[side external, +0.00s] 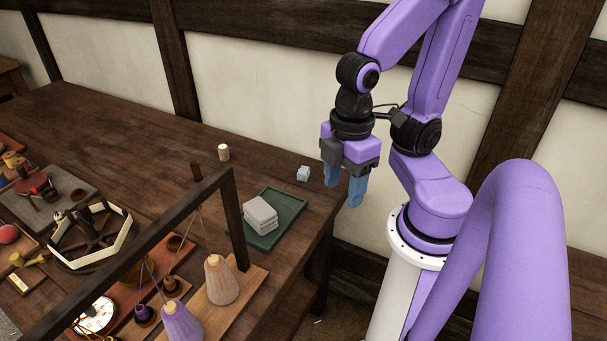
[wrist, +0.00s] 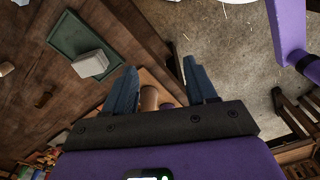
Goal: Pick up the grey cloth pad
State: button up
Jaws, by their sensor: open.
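The grey cloth pad (side external: 261,212) looks like a folded, layered block. It lies on a dark green tray (side external: 286,230) near the right end of the wooden table. In the wrist view the pad (wrist: 90,65) and the green tray (wrist: 66,27) are at the upper left, left of the fingers. My gripper (side external: 344,184) has blue fingers, spread apart and empty, pointing down. It is to the right of and above the pad, near the table's right edge. In the wrist view the space between the fingertips (wrist: 160,67) holds nothing.
A purple cone (side external: 182,322) stands in front.

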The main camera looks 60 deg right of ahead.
dwell(0.3)
jog(key=shift+o, duration=0.5)
